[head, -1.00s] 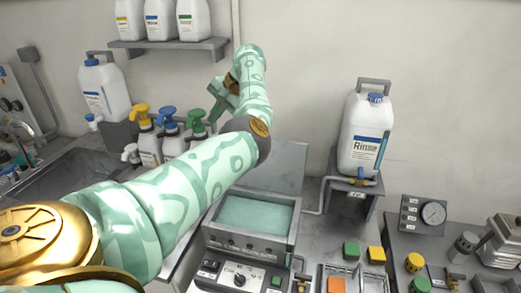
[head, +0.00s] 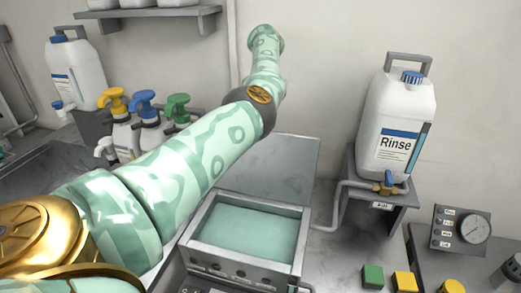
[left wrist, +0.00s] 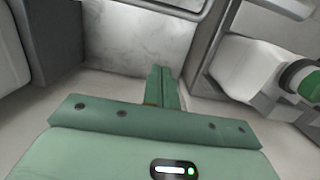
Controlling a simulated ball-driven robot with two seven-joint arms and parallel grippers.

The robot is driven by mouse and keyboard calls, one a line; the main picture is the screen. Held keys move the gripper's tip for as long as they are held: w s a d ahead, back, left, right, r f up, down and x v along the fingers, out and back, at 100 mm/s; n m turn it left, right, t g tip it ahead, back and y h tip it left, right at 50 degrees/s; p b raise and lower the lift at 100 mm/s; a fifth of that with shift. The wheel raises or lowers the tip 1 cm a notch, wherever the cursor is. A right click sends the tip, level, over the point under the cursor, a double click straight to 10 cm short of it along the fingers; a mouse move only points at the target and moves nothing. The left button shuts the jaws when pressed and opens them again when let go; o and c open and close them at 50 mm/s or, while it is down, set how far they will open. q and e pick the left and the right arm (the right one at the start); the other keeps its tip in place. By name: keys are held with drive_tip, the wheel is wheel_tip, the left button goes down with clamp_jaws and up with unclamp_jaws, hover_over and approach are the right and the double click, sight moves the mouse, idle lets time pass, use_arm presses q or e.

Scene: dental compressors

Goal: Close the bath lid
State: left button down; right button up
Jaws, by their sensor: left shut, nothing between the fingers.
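The bath (head: 300,240) is an open grey metal box with pale teal liquid, at the lower middle of the head view. Its lid (head: 290,160) is a flat grey panel raised at the back edge of the bath, leaving the liquid uncovered. My left arm reaches across from the left, left of the lid and bath; its gripper is hidden behind the arm in the head view. In the left wrist view my left gripper (left wrist: 162,88) is shut and empty, its fingers together above a pale surface. I cannot tell its distance from the lid. My right gripper is not in view.
Pump bottles with yellow, blue and green tops (head: 145,110) stand beside my arm. A Rinse jug (head: 395,125) stands on a grey stand right of the lid, with a pipe near the bath. Green and yellow blocks (head: 388,278) sit at lower right.

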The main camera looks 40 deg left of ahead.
sight(265, 161)
use_arm(q)
drive_tip(key=s+d+f+p, duration=0.2)
drive_tip(key=s+f, duration=0.2)
drive_tip(key=f, duration=0.3)
drive_tip(key=shift+s+d+f+p, duration=0.15)
drive_tip(key=shift+s+d+p, duration=0.05)
drive_tip(key=shift+p, duration=0.15)
